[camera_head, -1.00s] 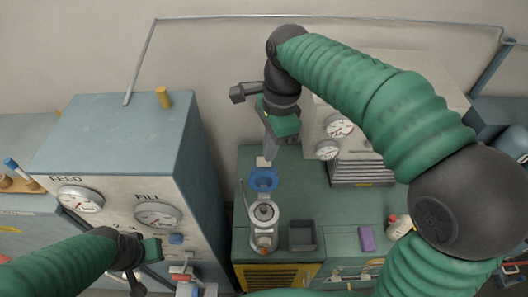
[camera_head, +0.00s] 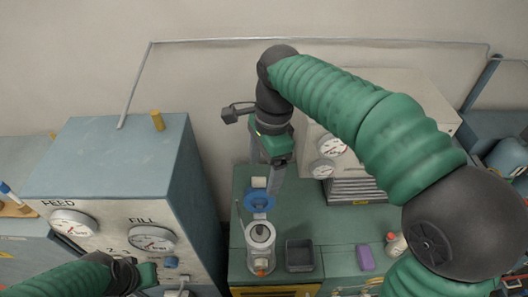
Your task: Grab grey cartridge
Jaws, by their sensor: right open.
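A pale grey cylinder (camera_head: 260,237) with an orange spot near its base stands upright on the green cabinet top; it looks like the grey cartridge, though I cannot be certain. A blue ring (camera_head: 259,198) sits just behind it, with a small pale piece (camera_head: 259,182) above the ring. My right gripper (camera_head: 267,178) is open and points down, behind the cylinder and close to the pale piece and ring. I see nothing clearly held in it, and contact cannot be told. My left gripper (camera_head: 146,272) is low at the left, partly hidden, its jaws unclear.
A dark open tray (camera_head: 299,255) is right of the cylinder. A purple block (camera_head: 365,258) and a small red-capped bottle (camera_head: 395,244) lie farther right. A blue-grey panel box (camera_head: 113,165) with gauges stands at left. A gauge unit (camera_head: 328,170) is behind. Green top (camera_head: 333,226) between is clear.

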